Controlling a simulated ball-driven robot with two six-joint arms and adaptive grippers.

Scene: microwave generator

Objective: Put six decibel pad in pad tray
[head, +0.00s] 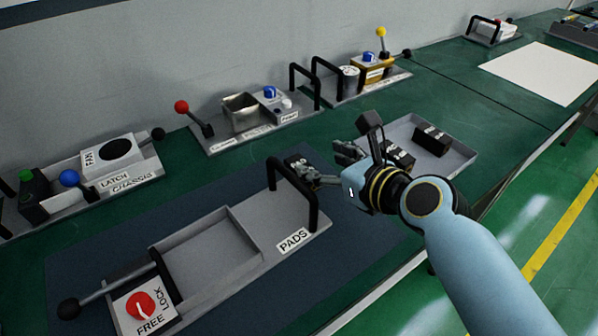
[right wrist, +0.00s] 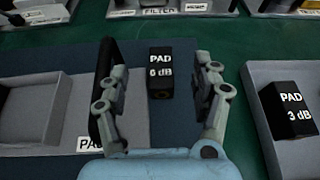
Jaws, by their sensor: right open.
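The black six decibel pad (right wrist: 160,75), marked "PAD 6 dB", stands on the dark blue mat beyond the tray handle. In the head view the pad (head: 297,161) shows partly, behind the black handle and my fingers. My right gripper (head: 326,166) is open; in the right wrist view its fingers (right wrist: 160,90) are spread to either side of the pad, apart from it. The pad tray (head: 275,238), labelled "PADS", lies on the mat at left of the gripper, and its recess is empty. My left gripper is not in view.
A grey tray (head: 462,158) at right holds black pads, one (right wrist: 288,110) marked "PAD 3 dB". A black arched handle (head: 313,205) rises from the pad tray beside my gripper. A red FREE/LOCK knob (head: 140,305) is at its near end. Several modules line the wall.

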